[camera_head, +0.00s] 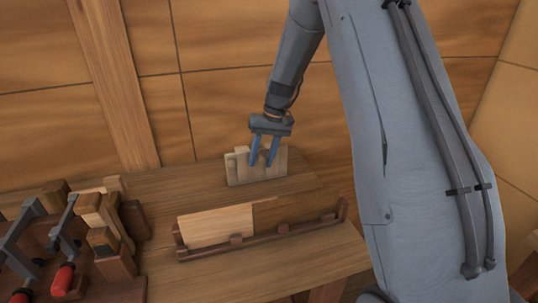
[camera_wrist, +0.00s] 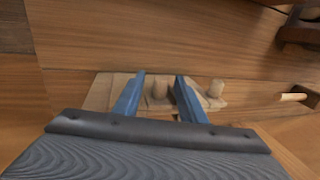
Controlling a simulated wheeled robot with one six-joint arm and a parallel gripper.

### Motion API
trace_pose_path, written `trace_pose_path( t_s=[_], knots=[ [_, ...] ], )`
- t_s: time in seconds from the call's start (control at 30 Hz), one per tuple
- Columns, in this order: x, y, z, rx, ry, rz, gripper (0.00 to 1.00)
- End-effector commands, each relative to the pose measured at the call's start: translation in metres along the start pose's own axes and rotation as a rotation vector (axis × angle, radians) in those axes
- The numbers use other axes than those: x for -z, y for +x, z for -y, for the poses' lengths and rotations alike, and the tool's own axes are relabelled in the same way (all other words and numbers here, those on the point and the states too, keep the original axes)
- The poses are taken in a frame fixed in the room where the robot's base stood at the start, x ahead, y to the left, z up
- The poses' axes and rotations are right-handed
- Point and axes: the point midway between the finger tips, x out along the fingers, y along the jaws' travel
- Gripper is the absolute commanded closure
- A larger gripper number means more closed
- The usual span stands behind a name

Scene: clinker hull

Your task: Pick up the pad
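My gripper (camera_head: 262,163) reaches down to a group of pale wooden pieces (camera_head: 238,170) at the back of the bench. Its two blue fingers are apart. In the wrist view, a short upright knob (camera_wrist: 160,88) shows between the fingers (camera_wrist: 160,75), with a visible gap on each side. A second knob (camera_wrist: 216,88) stands to the right, outside the fingers. Both rise from flat tan pieces (camera_wrist: 98,92). The pad appears to be among these pieces, but I cannot tell its outline, as the fingers and gripper body hide part of it.
A low rack (camera_head: 240,239) holding a pale board (camera_head: 215,226) lies nearer on the bench (camera_head: 160,262). Clamps with red handles (camera_head: 62,280) and wooden blocks (camera_head: 103,242) crowd the left. A plank wall (camera_head: 220,100) rises close behind the bench.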

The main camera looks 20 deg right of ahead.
Motion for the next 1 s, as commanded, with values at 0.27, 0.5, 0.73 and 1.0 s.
trace_pose_path(
  t_s=[0.27, 0.5, 0.73, 1.0],
  knots=[
    [0.001, 0.033, 0.001, 0.001, 0.002, 0.002, 0.62],
    [0.002, 0.040, 0.000, 0.000, 0.001, 0.000, 0.62],
    [0.001, 0.040, 0.000, 0.000, 0.001, 0.000, 0.84],
    [0.002, 0.039, 0.000, 0.000, 0.001, -0.001, 1.00]
  ],
)
